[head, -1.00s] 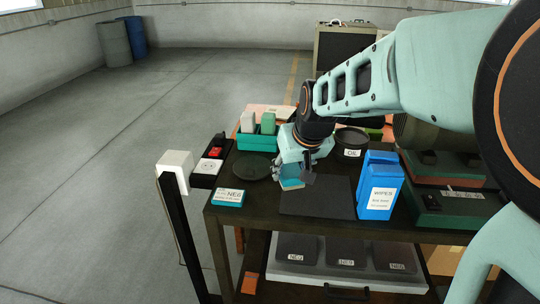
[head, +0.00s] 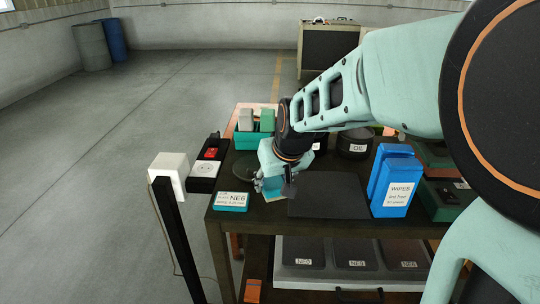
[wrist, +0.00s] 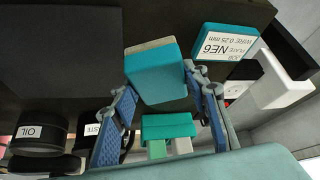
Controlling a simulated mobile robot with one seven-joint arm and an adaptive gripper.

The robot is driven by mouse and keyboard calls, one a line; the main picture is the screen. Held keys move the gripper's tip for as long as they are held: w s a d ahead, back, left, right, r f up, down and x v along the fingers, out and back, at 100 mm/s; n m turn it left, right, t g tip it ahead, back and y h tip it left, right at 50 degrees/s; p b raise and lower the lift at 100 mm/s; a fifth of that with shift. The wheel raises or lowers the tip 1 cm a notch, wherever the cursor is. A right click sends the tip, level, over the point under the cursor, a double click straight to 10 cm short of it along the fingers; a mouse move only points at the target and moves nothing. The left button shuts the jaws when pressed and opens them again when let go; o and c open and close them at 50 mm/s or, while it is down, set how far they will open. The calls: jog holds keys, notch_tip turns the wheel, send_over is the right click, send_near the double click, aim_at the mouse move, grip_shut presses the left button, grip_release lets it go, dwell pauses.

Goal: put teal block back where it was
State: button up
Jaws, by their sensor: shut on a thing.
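My gripper (wrist: 160,112) is shut on a teal block (wrist: 157,76) with a pale beige end face, held between its blue finger pads. In the head view my gripper (head: 272,182) is over the left part of the dark bench top, between the NE6 box and the black mat. There the block (head: 271,189) is partly hidden by the fingers. I cannot tell how high it is above the surface. A teal holder (head: 247,140) with a pale grey block (head: 245,119) and a green block (head: 267,120) stands behind my gripper.
A black mat (head: 328,196) lies right of my gripper, with the blue WIPES box (head: 397,190) beyond it. The teal-and-white NE6 box (head: 231,201) is at the front left. A dark round dish (head: 243,165) lies just left of my gripper. An OIL tin (head: 354,144) stands behind.

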jog(key=f+b, duration=0.2)
jog(key=f, duration=0.1)
jog(key=shift+w+a+f, duration=0.1)
jog(key=shift+a, duration=0.3)
jog(key=shift+d+f+b, duration=0.1)
jog(key=shift+f+b, duration=0.25)
jog(key=shift+b, duration=0.05)
jog(key=shift+f, duration=0.2)
jog(key=o, duration=1)
jog(key=shift+r, duration=0.1)
